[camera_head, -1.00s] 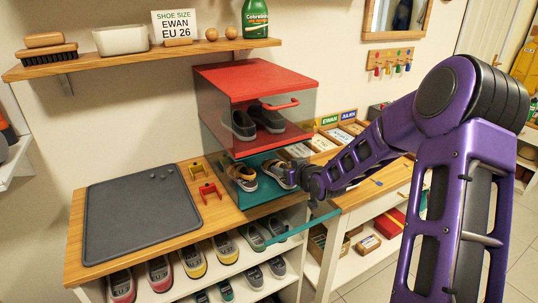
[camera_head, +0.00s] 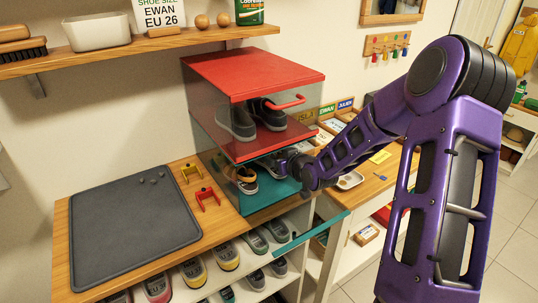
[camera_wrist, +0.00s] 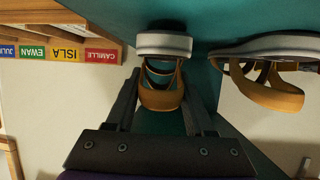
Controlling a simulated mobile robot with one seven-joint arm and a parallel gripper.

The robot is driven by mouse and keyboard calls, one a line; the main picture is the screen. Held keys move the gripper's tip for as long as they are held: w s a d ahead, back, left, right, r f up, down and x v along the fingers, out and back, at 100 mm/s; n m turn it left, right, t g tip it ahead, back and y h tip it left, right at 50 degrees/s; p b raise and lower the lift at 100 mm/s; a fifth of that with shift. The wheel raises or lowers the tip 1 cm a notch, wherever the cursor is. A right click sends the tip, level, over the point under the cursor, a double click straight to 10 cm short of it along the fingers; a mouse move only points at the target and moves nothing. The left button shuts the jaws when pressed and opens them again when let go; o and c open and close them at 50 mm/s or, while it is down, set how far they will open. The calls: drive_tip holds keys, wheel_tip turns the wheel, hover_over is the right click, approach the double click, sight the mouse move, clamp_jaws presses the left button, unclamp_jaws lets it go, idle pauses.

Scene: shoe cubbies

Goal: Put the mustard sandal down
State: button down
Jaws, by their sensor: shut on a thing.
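My gripper (camera_wrist: 160,84) is shut on a mustard sandal (camera_wrist: 160,99) with a pale sole; one finger is on each side of it. The wrist picture is upside down, and the sandal's sole faces the teal floor (camera_wrist: 115,14) of the lower cubby. I cannot tell whether it touches. The other mustard sandal (camera_wrist: 268,92) rests on that floor beside it, and it also shows in the head view (camera_head: 242,180). In the head view my gripper (camera_head: 283,164) reaches into the lower cubby and mostly hides the held sandal.
The red upper cubby (camera_head: 253,75) holds dark shoes (camera_head: 268,114) just above my gripper. The lower cubby's teal flap (camera_head: 308,237) sticks out below my arm.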

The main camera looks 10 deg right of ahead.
drive_tip(key=shift+s+f, duration=0.2)
drive_tip(key=shift+f, duration=0.05)
drive_tip(key=shift+f, duration=0.15)
drive_tip(key=shift+c, duration=1.3)
unclamp_jaws()
drive_tip(key=shift+r, duration=0.3)
drive_tip(key=p+v, duration=0.2)
drive_tip(key=v, duration=1)
drive_tip(key=shift+f, duration=0.15)
drive_tip(key=shift+w, duration=0.1)
